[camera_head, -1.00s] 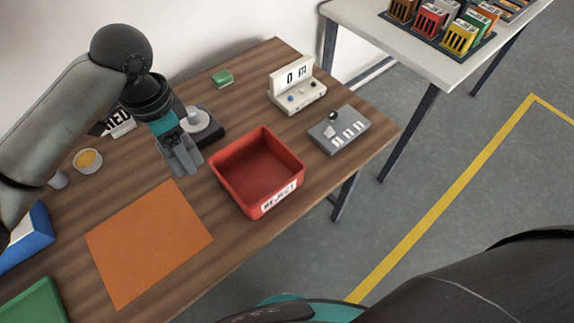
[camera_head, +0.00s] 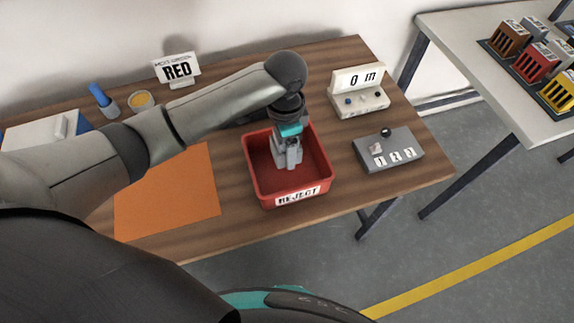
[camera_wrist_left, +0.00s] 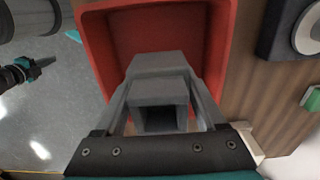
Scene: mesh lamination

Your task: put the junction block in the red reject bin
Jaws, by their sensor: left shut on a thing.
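The red reject bin (camera_head: 322,182) stands on the wooden table, with a REJECT label on its front wall. My left gripper (camera_head: 291,163) points down over the bin's inside. It is shut on the grey junction block (camera_wrist_left: 160,70), which shows between the two fingers in the left wrist view, with the bin's red floor and walls (camera_wrist_left: 225,40) around it. In the head view the block is hard to tell from the grey fingers. What seems to be my right gripper (camera_wrist_left: 30,70) shows small at the left edge of the wrist view, over the floor; its jaws are unclear.
A white device with a display (camera_head: 358,92) and a grey panel with a black knob (camera_head: 388,150) stand right of the bin. An orange mat (camera_head: 168,190) lies to its left. A RED sign (camera_head: 177,69) stands at the back. A second table (camera_head: 480,75) holds several coloured bins.

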